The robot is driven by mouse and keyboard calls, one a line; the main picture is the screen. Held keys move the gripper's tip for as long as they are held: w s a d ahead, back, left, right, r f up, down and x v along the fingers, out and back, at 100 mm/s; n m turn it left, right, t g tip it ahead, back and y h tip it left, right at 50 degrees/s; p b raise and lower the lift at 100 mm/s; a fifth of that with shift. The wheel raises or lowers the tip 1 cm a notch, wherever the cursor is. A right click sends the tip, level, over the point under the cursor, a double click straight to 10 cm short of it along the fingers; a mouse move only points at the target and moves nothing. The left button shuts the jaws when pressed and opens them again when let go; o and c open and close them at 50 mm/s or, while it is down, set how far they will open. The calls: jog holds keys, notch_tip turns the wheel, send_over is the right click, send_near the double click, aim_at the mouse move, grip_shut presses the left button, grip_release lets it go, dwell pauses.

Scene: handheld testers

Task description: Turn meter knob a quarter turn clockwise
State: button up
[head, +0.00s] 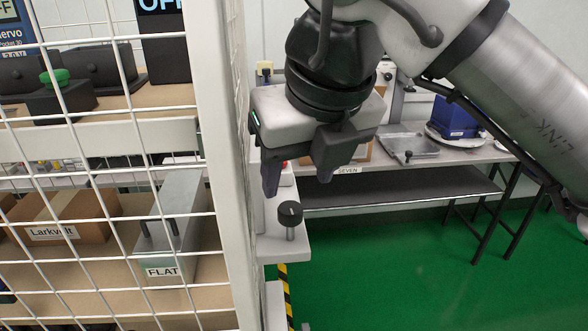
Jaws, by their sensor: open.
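A black round knob (290,212) with a small pale mark stands on a short grey stem. It sits on a white ledge (282,248) just right of the white mesh frame. It may be the meter knob; I see no label on it. My gripper (296,184) hangs above the knob, its two dark fingers spread apart and pointing down. Nothing shows between the fingers. They appear a little above the knob, not touching it, though the depth is hard to judge.
A white wire mesh panel (205,130) stands left of my gripper. Behind it are a cardboard box (62,212) and a grey "FLAT" block (180,230). A table (400,158) with a metal tray (408,144) stands behind. Green floor (400,270) is clear at the right.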

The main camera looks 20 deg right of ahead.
jog(key=p+v, duration=0.4)
jog(key=v, duration=0.3)
jog(key=shift+s+r, duration=0.1)
dwell(0.4)
